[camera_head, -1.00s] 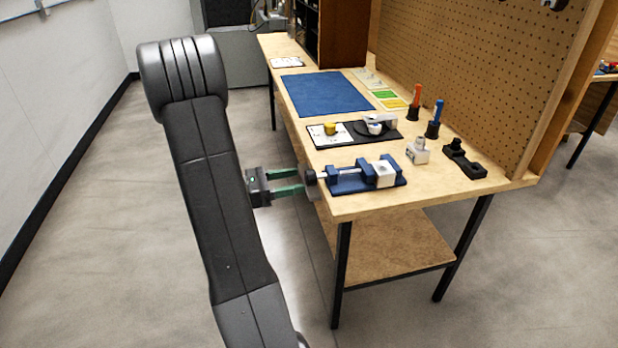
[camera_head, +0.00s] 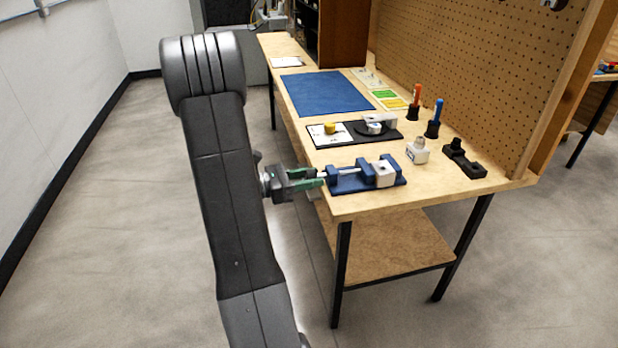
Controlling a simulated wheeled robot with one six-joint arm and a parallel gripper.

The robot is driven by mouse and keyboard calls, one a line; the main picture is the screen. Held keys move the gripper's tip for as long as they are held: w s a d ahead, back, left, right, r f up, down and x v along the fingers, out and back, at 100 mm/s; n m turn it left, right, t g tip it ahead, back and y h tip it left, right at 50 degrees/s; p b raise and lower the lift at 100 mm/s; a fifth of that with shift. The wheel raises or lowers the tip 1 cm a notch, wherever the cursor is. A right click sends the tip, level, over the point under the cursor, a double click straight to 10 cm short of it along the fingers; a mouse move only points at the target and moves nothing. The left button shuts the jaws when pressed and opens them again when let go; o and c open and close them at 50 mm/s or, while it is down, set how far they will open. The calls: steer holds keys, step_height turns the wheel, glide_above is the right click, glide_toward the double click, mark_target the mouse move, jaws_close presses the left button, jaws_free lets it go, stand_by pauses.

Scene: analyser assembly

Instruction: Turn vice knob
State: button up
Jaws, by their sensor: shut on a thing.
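The blue vice (camera_head: 352,186) stands at the near edge of the wooden bench, with a white block (camera_head: 384,173) at the right end of it. Its screw shaft points left toward the bench edge. My gripper (camera_head: 318,181) has green fingers and reaches in from the left, level with the shaft. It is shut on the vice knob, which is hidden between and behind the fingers. My dark arm stands upright to the left of the bench.
On the bench (camera_head: 446,188) are a black fixture (camera_head: 464,160), a small white part (camera_head: 417,151), red (camera_head: 415,98) and blue (camera_head: 437,113) tools in holders, a black tray (camera_head: 345,140) and a blue mat (camera_head: 326,92). A pegboard (camera_head: 480,70) borders the right side.

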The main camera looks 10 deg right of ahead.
steer(key=n+b, duration=0.1)
steer(key=n, duration=0.1)
steer(key=shift+f+n+b, duration=0.1)
steer(key=shift+n+b, duration=0.25)
steer(key=shift+n, duration=0.05)
steer(key=n, duration=0.4)
steer(key=shift+n, duration=0.3)
stand_by(0.4)
steer(key=o, duration=1)
steer(key=shift+a, duration=0.1)
steer(key=a, duration=1.3)
steer(key=shift+s+a+r, duration=0.25)
steer(key=shift+s+a, duration=0.05)
steer(key=shift+s, duration=0.05)
